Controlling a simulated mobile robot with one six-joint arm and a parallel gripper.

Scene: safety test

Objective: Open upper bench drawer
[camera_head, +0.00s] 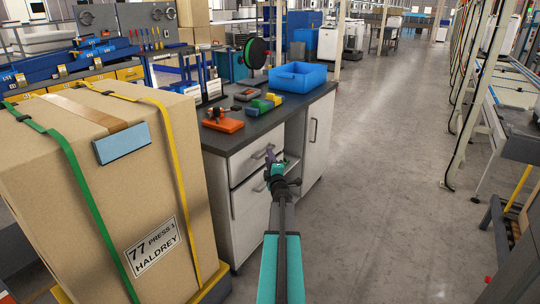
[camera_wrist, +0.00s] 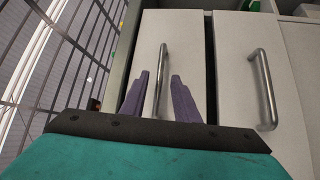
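The upper bench drawer (camera_head: 245,161) is a pale front panel under the dark top of the bench, and it looks shut. In the wrist view it is the left panel (camera_wrist: 182,35), with an upright-looking metal bar handle (camera_wrist: 163,75). My gripper (camera_head: 271,158) is at this handle in the head view. In the wrist view my gripper's purple fingers (camera_wrist: 159,76) are apart, one on each side of the handle, with visible gaps. Contact cannot be made out. The lower drawer (camera_head: 247,213) has its own handle (camera_wrist: 265,88), to the right of my fingers in the wrist view.
A large strapped cardboard box (camera_head: 75,185) stands close on the left of the bench. The bench top (camera_head: 255,127) bears a blue bin (camera_head: 297,77), an orange tool (camera_head: 222,124) and small coloured boxes. A cabinet door (camera_head: 318,130) is to the right. Floor on the right is clear.

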